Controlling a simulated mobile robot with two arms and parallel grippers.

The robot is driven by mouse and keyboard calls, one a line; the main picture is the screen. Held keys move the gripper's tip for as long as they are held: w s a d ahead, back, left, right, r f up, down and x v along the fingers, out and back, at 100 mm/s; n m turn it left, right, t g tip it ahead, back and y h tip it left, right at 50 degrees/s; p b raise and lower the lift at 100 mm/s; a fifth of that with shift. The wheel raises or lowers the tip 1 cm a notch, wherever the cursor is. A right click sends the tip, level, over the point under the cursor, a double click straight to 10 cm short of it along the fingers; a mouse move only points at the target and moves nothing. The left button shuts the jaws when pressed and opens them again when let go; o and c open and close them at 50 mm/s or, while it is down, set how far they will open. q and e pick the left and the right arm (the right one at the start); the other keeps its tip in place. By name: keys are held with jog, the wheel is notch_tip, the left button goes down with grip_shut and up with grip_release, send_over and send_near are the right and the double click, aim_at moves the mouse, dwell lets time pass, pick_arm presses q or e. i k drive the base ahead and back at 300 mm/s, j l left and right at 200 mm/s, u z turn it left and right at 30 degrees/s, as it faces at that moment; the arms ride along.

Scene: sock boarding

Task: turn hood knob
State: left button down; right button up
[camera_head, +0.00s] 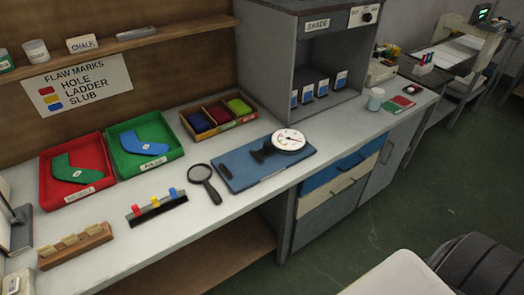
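The hood (283,20) is a grey open-fronted box labelled SHADE. It stands at the back of the bench. The hood knob (367,17) is small, round and dark, on a white plate (359,18) at the upper right of the hood's front, to the right of the SHADE label (317,25). Marks on the plate are too small to read. Neither of my grippers is in view, and nothing touches or covers the knob.
Red (104,142) and green (175,132) trays sit left. A pale cup (375,99) stands right.

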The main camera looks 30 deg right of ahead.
aim_at(368, 17)
jog(key=z, duration=1.55)
